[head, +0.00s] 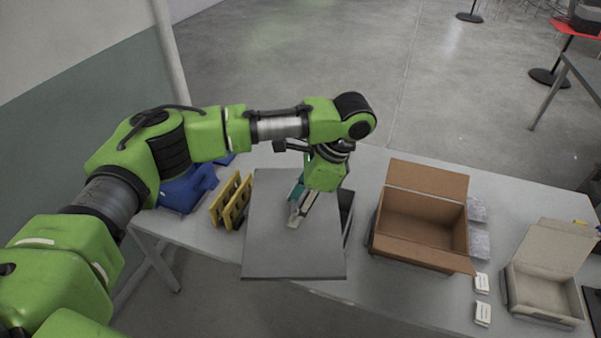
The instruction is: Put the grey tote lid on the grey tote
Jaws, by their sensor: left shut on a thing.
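The grey tote lid (275,250) is a flat, dark grey panel near the table's front edge, in the head view. My left gripper (294,219) comes down over its middle from the arm above and is shut on the lid; the exact grip point is hard to make out. A dark grey shape (347,207) shows just past the lid's right edge; it may be part of the grey tote, which the lid otherwise hides. I cannot tell whether the lid touches it. My right gripper is not in view.
An open cardboard box (420,222) stands right of the lid. A beige open box (545,283) is at the far right, with small white packets (482,284) between. Left of the lid are a yellow item (230,203) and a blue bin (187,188).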

